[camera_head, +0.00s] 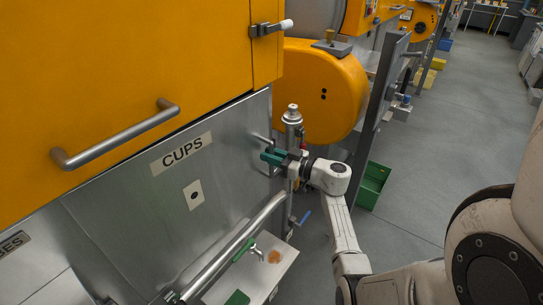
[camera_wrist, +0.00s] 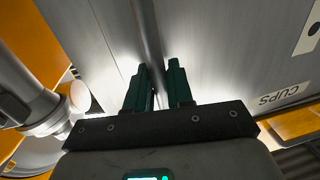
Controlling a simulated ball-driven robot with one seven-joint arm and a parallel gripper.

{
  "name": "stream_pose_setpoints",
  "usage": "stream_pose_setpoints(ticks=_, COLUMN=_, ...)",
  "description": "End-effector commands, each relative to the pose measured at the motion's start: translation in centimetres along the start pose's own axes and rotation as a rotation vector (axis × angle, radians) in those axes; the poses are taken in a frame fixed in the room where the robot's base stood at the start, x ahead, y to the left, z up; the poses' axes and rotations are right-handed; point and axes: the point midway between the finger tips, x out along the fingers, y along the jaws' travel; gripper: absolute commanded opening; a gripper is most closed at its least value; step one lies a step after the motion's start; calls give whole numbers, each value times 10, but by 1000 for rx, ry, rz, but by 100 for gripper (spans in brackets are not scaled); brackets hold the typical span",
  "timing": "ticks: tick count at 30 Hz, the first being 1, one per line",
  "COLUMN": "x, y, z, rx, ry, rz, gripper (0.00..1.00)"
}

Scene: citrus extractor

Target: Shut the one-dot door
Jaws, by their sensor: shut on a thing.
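The one-dot door (camera_head: 125,205) is a grey steel panel below the orange cover. It bears a CUPS label (camera_head: 181,152) and a pale plate with one black dot (camera_head: 194,195). The label also shows in the wrist view (camera_wrist: 284,95). Its upright bar handle (camera_head: 262,139) is near the right edge. My gripper (camera_head: 270,158) is at this handle, with green fingers shut on the bar. In the wrist view the bar (camera_wrist: 148,35) runs down between my fingertips (camera_wrist: 158,72). The door looks about flush with the front; I cannot tell whether a small gap remains.
An orange cover (camera_head: 120,70) with a bar handle is above. A two-dot orange housing (camera_head: 315,85) and a steel valve (camera_head: 292,117) stand just right. A slanted pipe (camera_head: 230,252) and a tap over a tray are below. A green bin (camera_head: 373,184) stands on the floor; clear floor lies right.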

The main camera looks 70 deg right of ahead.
Motion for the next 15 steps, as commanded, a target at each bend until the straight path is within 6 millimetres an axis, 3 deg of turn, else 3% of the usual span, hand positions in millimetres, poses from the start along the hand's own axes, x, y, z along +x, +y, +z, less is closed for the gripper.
stream_pose_setpoints(ticks=8, x=26, y=7, z=-1, rx=1, ry=-1, rz=-1, gripper=0)
stream_pose_setpoints(ticks=13, x=25, y=7, z=1, rx=0, ry=0, rz=1, gripper=0)
stream_pose_setpoints(ticks=14, x=25, y=7, z=1, rx=0, ry=0, rz=1, gripper=25)
stream_pose_setpoints(ticks=15, x=25, y=7, z=1, rx=0, ry=0, rz=1, gripper=28)
